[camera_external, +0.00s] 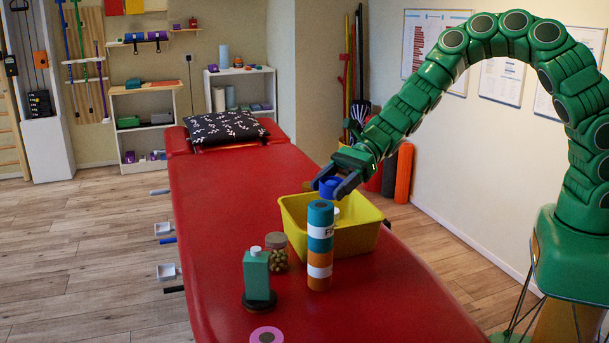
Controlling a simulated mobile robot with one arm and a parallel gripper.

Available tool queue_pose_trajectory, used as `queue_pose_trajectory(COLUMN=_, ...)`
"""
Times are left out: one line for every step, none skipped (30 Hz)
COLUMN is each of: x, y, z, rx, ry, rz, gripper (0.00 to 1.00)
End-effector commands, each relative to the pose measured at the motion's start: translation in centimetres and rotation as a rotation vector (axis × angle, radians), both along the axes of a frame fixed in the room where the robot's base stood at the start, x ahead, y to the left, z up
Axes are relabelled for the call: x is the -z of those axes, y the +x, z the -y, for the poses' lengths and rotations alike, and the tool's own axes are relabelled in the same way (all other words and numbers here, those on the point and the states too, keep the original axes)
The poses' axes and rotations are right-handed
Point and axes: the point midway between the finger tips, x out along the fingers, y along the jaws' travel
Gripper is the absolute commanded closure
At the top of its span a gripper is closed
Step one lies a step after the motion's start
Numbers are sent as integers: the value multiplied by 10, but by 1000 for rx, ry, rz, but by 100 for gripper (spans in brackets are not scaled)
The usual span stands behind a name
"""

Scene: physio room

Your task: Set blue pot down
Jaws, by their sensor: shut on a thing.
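The blue pot (331,187) is held by my gripper (331,189), which is shut on it. The pot is above the yellow bin (360,243), near its back left part as seen here. Whether the pot touches anything below cannot be told. The yellow bin stands on the red treatment table (229,236). A white item (337,212) shows inside the bin, partly hidden by the cylinder in front.
In front of the bin stand a striped blue and orange cylinder (320,250), a jar (277,254) and a green bottle (256,277) on a dark round base. A pink ring (266,335) lies nearer. A dark cushion (225,128) lies at the far end. The table's left half is clear.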

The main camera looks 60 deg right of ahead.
Motion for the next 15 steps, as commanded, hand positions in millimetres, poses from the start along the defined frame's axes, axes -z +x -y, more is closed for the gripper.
queue_pose_trajectory(x=-1, y=-14, z=-18, rx=-26, ry=4, rz=-1, gripper=70)
queue_pose_trajectory(x=-1, y=-21, z=-26, rx=-38, ry=4, rz=0, gripper=70)
queue_pose_trajectory(x=-1, y=-29, z=-36, rx=-53, ry=4, rz=-1, gripper=70)
queue_pose_trajectory(x=-1, y=-36, z=-43, rx=-64, ry=4, rz=0, gripper=70)
queue_pose_trajectory(x=-1, y=-42, z=-49, rx=-74, ry=3, rz=0, gripper=70)
queue_pose_trajectory(x=0, y=-49, z=-57, rx=-87, ry=3, rz=-1, gripper=70)
queue_pose_trajectory(x=0, y=-55, z=-62, rx=-96, ry=3, rz=-1, gripper=70)
queue_pose_trajectory(x=0, y=-60, z=-68, rx=-104, ry=3, rz=-1, gripper=70)
queue_pose_trajectory(x=0, y=-66, z=-73, rx=-114, ry=3, rz=-1, gripper=70)
queue_pose_trajectory(x=0, y=-71, z=-78, rx=-123, ry=3, rz=0, gripper=70)
queue_pose_trajectory(x=0, y=-76, z=-83, rx=-131, ry=2, rz=1, gripper=70)
queue_pose_trajectory(x=0, y=-82, z=-88, rx=-141, ry=2, rz=1, gripper=70)
queue_pose_trajectory(x=-1, y=-86, z=-92, rx=-149, ry=3, rz=2, gripper=70)
queue_pose_trajectory(x=-1, y=-91, z=-96, rx=-156, ry=3, rz=2, gripper=70)
queue_pose_trajectory(x=-1, y=-97, z=-102, rx=-166, ry=4, rz=1, gripper=70)
